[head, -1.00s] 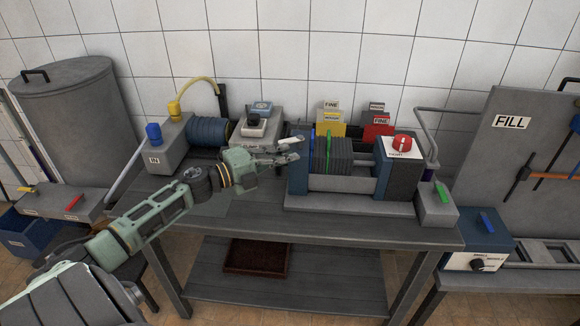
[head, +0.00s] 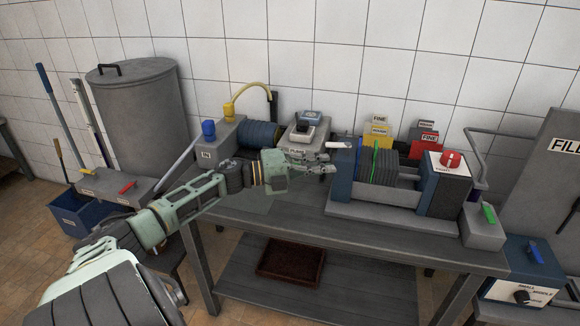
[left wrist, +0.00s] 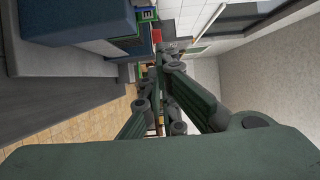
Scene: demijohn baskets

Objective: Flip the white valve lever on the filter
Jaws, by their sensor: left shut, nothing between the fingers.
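The filter (head: 395,212) stands on the grey bench, with dark plates between blue end blocks. Its white valve lever (head: 339,144) shows at the top of the left end block, lying nearly level. My left gripper (head: 331,167) is shut and empty, just below the lever and beside the left end block. I cannot tell whether its fingertips touch the filter. In the left wrist view its fingers (left wrist: 160,65) reach forward, with a blue block (left wrist: 85,20) to their left. The lever cannot be made out there. My right gripper is not in view.
A pump (head: 221,152) with blue and yellow levers and a grey device (head: 301,140) stand left of the filter. The bench's front left (head: 245,207) is clear.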

